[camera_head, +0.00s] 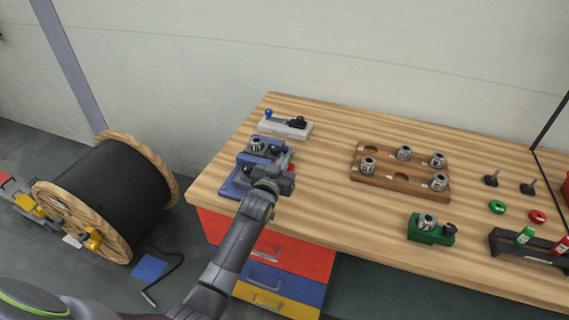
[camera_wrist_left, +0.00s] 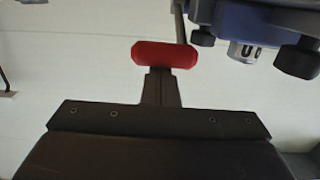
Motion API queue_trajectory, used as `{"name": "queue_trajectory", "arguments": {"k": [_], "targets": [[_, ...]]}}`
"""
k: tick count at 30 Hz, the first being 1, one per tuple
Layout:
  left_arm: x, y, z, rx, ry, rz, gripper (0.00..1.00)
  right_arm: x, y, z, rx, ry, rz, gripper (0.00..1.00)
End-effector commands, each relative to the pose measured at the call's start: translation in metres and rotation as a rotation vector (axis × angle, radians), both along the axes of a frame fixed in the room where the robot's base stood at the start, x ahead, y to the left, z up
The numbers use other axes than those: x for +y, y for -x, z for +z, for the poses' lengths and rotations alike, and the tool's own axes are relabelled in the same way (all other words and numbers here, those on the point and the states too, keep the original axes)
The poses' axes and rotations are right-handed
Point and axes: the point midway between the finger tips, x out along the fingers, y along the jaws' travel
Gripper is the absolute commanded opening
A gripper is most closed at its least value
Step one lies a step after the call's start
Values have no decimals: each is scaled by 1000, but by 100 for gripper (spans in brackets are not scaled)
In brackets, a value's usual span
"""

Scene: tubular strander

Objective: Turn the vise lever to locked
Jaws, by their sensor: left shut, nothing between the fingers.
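The blue vise (camera_head: 240,178) stands at the left end of the wooden workbench, with a silver cylindrical part (camera_head: 257,145) in it. Its red lever grip (camera_head: 291,154) shows just beyond my left gripper (camera_head: 286,176). In the left wrist view the red grip (camera_wrist_left: 164,56) lies right at the tips of my left gripper (camera_wrist_left: 161,88). The fingers are shut and empty; whether they touch the grip I cannot tell. The vise body (camera_wrist_left: 245,20) is at the upper right there, with a marked silver part (camera_wrist_left: 243,52). My right gripper is not in view.
A toggle clamp on a pale base (camera_head: 285,128) sits behind the vise. A wooden block (camera_head: 400,190) with several silver collets is to the right, with a green fixture (camera_head: 431,230) in front. A cable reel (camera_head: 110,195) stands on the floor at left.

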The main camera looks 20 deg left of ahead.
Motion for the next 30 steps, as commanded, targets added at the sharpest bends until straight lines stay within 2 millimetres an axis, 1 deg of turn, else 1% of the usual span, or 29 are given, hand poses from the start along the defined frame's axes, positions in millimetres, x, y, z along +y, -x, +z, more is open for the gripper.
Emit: {"name": "queue_trajectory", "arguments": {"k": [1, 6, 17, 20, 22, 29, 30], "targets": [[0, 2, -8, -9, 1, 0, 0, 0, 0, -9, 0, 0, 0, 37], [0, 8, -18, -16, 1, 0, 0, 0, 0, -13, 0, 0, 0, 37], [0, 8, -17, -16, 0, 0, 0, 0, 0, -12, -1, 0, 0, 37], [0, 8, -13, -16, 0, -1, 0, 0, 0, -9, -1, 0, 0, 37], [1, 6, -7, -17, 0, -1, 0, 0, 0, -4, -1, 0, 0, 37], [3, -4, 27, -17, -1, -4, 0, 1, -1, 23, -1, -2, -1, 37], [4, -1, 25, -13, 0, -3, 0, 1, 0, 21, -1, -1, -1, 37]]}}
